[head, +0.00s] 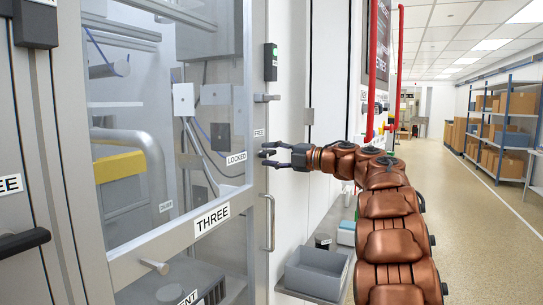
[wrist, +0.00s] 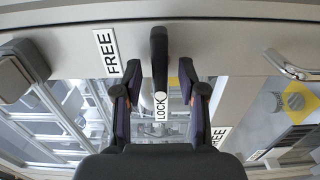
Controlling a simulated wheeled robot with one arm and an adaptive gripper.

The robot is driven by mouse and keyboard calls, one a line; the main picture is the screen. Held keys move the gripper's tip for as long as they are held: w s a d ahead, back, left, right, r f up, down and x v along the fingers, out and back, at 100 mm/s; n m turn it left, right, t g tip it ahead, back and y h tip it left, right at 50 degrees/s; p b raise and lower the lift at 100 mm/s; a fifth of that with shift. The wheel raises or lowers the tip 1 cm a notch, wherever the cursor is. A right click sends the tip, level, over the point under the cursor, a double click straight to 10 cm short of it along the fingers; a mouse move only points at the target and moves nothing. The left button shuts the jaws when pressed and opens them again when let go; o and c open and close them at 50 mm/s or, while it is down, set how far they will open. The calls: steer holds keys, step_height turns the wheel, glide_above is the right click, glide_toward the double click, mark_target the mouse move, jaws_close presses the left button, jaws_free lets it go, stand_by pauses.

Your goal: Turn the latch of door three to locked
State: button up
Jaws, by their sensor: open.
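Door three, with its THREE sign (head: 212,219), is a framed glass door at the left of the head view. A LOCKED label (head: 236,158) and a FREE label (head: 259,132) are near its right edge. My gripper (head: 266,154) is open in front of that edge. In the wrist view, a dark latch lever (wrist: 158,55) stands between my open fingers, with a gap on each side. Its lower end in the picture is close to a label beginning LOCK (wrist: 161,106). A FREE label (wrist: 107,53) is left of the lever. The latch is hard to make out in the head view.
A vertical metal handle (head: 270,222) is below my gripper. A grey bin (head: 315,272) stands at lower middle. Red pipes (head: 372,70) run up the wall behind my arm. The aisle (head: 465,210) at right is clear, with shelves of boxes (head: 510,108) beyond.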

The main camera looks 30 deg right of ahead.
steer(key=shift+s+d, duration=0.1)
steer(key=v, duration=1.1)
steer(key=shift+s, duration=0.35)
steer(key=shift+d, duration=0.15)
